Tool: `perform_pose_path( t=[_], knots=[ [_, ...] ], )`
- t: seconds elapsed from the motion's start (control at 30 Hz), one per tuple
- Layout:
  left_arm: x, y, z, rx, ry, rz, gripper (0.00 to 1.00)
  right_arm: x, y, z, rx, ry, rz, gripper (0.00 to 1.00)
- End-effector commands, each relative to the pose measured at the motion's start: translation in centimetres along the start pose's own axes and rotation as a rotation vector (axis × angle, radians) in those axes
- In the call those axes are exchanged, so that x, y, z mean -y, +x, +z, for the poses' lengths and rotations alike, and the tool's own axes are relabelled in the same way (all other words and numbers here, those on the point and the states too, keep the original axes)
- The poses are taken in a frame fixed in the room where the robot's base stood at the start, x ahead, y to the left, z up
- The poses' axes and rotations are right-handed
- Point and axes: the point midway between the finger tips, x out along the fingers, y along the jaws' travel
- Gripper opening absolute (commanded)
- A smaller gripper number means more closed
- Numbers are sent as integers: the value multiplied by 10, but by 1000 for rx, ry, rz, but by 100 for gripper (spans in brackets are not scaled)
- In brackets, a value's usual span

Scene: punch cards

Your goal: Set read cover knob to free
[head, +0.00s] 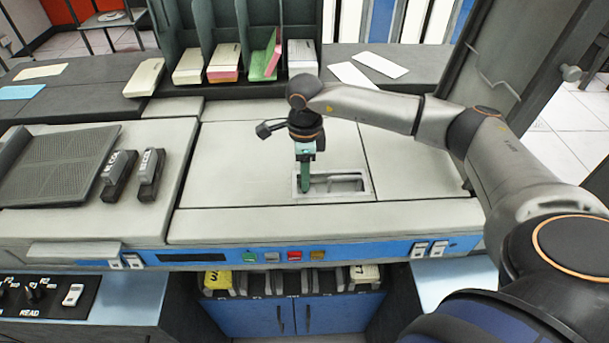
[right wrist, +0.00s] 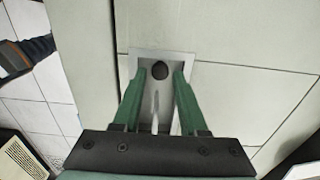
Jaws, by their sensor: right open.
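The read cover is a pale grey panel (head: 255,150) on the machine top, with a metal-rimmed rectangular recess (head: 350,184) near its front right. In the right wrist view a dark round spot, which looks like the knob (right wrist: 159,70), sits at the far end of the recess. A thin pale strip (right wrist: 156,105) runs below it. My right gripper (head: 304,189) points down at the left end of the recess. Its green fingers are open (right wrist: 159,82), one on each side, with the knob showing between the tips. Contact cannot be told. My left gripper is not in view.
Card stacks stand in green dividers (head: 220,40) behind the machine. Two dark-handled blocks (head: 148,175) and a ribbed plate (head: 60,165) lie left of the cover. A blue strip with coloured buttons (head: 295,256) runs along the front. The cover around the recess is clear.

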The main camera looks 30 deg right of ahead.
Motion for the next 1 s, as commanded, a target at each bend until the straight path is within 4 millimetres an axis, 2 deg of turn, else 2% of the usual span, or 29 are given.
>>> perform_pose_path(
  t=[0.2,0.47,0.83,1.0],
  knots=[
    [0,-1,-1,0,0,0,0,0,15,0,0,0,0,42],
    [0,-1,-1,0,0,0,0,0,16,0,1,0,0,42],
    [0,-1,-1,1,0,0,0,0,15,0,1,0,0,1],
    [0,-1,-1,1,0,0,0,0,15,0,1,0,0,0]
  ],
)
